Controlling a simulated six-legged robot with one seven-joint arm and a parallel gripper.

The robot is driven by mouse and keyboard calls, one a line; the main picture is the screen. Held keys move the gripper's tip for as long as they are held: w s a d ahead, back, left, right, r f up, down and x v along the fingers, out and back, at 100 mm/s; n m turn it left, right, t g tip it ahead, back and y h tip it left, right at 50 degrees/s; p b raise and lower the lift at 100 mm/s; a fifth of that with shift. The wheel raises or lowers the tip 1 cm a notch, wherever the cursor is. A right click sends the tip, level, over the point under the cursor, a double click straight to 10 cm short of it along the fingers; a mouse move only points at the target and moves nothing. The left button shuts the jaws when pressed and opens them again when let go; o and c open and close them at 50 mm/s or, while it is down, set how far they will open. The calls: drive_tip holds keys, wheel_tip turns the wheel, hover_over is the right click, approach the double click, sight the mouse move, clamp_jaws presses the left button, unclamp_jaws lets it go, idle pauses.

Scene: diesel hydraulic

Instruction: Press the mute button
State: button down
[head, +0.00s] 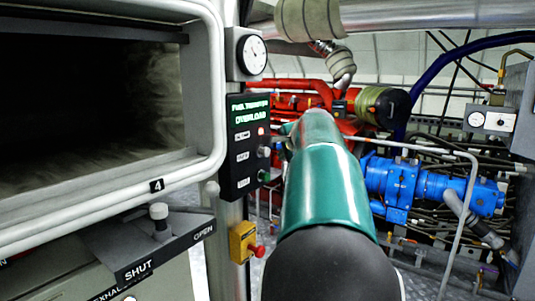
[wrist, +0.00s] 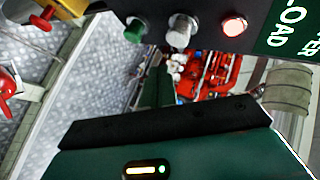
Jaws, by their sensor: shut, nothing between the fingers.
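A black control panel (head: 240,170) on the grey post has a lit green display reading "OVERLOAD" and small labels too blurred to read surely. A lit red button or lamp (wrist: 234,24) sits nearest the display, then a grey button (wrist: 181,30), then a green button (wrist: 135,30). In the head view the grey button (head: 264,152) is in the middle; I cannot confirm which one is labelled mute. My gripper (wrist: 155,65) is shut and empty, its dark green fingers just beside the panel, apart from the buttons as far as I see. My green arm hides most of it in the head view.
A round gauge (head: 252,54) is above the panel, and a yellow box with a red knob (head: 243,242) below. A dark open compartment (head: 90,110) fills the left, with a SHUT/OPEN lever (head: 160,217). Red and blue machinery (head: 420,185) and a grey rail stand right.

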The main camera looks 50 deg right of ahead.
drive_tip(key=shift+w+a, duration=0.1)
drive_tip(key=shift+w, duration=0.8)
drive_tip(key=shift+w, duration=0.15)
idle(1.3)
drive_tip(key=shift+w, duration=0.25)
drive_tip(key=shift+w+a, duration=0.1)
drive_tip(key=shift+w, duration=0.45)
idle(0.8)
drive_tip(key=shift+s, duration=0.9)
drive_tip(key=s, duration=0.5)
drive_tip(key=shift+d, duration=0.35)
